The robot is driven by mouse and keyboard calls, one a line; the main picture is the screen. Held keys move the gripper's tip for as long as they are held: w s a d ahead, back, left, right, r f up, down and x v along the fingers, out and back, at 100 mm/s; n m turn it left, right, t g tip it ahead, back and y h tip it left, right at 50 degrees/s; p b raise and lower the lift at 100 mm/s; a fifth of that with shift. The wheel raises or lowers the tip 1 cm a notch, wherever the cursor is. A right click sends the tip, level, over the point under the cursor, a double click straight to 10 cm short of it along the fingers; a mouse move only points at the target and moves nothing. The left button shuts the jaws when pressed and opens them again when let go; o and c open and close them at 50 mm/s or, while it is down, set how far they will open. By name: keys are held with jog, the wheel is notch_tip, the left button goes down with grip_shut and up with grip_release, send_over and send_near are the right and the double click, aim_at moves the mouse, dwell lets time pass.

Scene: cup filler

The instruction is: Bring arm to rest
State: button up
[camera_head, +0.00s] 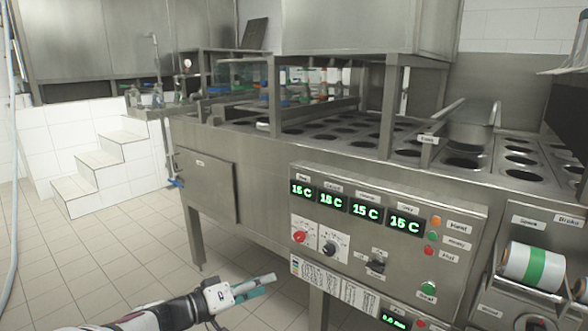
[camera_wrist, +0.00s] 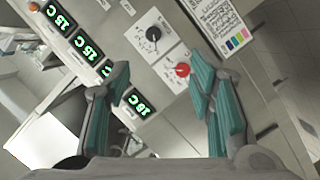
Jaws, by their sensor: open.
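My gripper (camera_head: 254,288) is low in the head view, in front of the machine and left of its control panel. Its two teal fingers are apart with nothing between them. In the wrist view my gripper (camera_wrist: 165,105) is open, and the panel shows beyond the fingers. The control panel (camera_head: 385,240) has several green displays, a red knob (camera_head: 299,237) and a black knob (camera_head: 329,248). The red knob also shows in the wrist view (camera_wrist: 183,70), close to the right finger in the picture, as does the black knob (camera_wrist: 153,34). I cannot tell any contact.
The steel cup filler (camera_head: 240,140) fills the middle and right, with rows of round holes on top. A film roll (camera_head: 533,265) is at the lower right. White tiled steps (camera_head: 100,165) stand at the left. The tiled floor (camera_head: 110,245) there is clear.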

jog(key=s+d+r+m+g+y, duration=0.1)
jog(key=s+d+r+g+y, duration=0.35)
jog(key=d, duration=0.65)
jog(key=s+d+r+m+g+y, duration=0.1)
jog(key=s+d+r+m+g, duration=0.1)
jog(key=s+d+r+g, duration=0.75)
jog(key=s+d+r+n+t+y, duration=0.1)
jog(key=s+d+r+y, duration=0.1)
jog(key=s+d+y, duration=0.3)
jog(key=s+d+r+t, duration=0.1)
jog(key=s+d, duration=0.1)
jog(key=s, duration=0.5)
jog(key=s+n+t+y, duration=0.2)
jog(key=s, duration=1.2)
notch_tip(320, 180, up, 28)
jog(key=t+p, duration=0.4)
jog(key=p, duration=2.2)
jog(key=shift+s+r, duration=0.15)
